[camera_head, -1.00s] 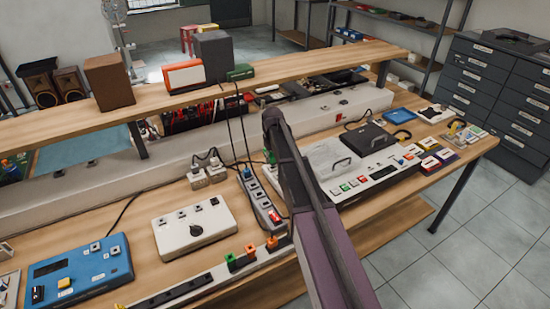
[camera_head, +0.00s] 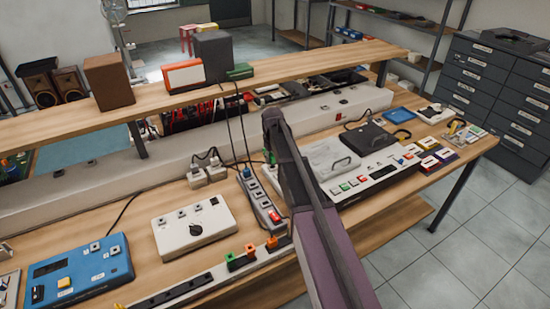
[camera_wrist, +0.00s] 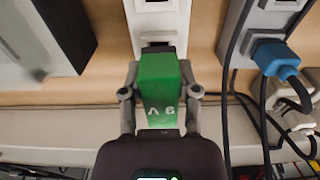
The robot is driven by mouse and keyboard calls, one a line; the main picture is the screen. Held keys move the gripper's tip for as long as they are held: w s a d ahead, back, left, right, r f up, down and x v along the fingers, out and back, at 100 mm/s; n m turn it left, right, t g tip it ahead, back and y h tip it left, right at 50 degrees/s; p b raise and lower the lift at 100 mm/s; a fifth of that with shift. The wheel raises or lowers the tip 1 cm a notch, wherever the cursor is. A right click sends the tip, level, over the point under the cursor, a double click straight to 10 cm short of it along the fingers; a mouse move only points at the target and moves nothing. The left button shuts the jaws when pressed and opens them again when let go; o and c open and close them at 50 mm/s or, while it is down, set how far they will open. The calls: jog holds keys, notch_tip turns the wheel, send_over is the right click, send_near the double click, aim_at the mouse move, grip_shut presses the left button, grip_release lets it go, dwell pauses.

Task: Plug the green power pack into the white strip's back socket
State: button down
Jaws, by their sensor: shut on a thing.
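The green power pack (camera_wrist: 160,85), marked with a 9 and a V that read upside down, is between the fingers of my gripper (camera_wrist: 160,95) in the wrist view. The gripper is shut on it. The white strip (camera_wrist: 158,20) runs away beyond the pack, with a socket (camera_wrist: 158,46) right at the pack's far edge. The pack covers part of that end of the strip. I cannot tell whether it touches the socket or sits in it. In the head view my arm hides the gripper and most of this spot.
A grey strip (camera_head: 262,208) with a blue plug (camera_wrist: 272,57) and loose cables stands close beside. A white control box (camera_head: 193,226) and a blue box (camera_head: 80,272) lie on the left. A switch console (camera_head: 375,172) is on the right. A raised shelf (camera_head: 300,72) runs behind.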

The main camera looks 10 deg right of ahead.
jog(key=shift+f+b, duration=1)
jog(key=shift+f, duration=0.05)
dwell(3.9)
jog(key=shift+c, duration=1.3)
grip_release()
jog(key=shift+r, duration=0.15)
jog(key=shift+s+r+p, duration=0.2)
jog(key=shift+r+p, duration=2.7)
jog(key=shift+p, duration=0.1)
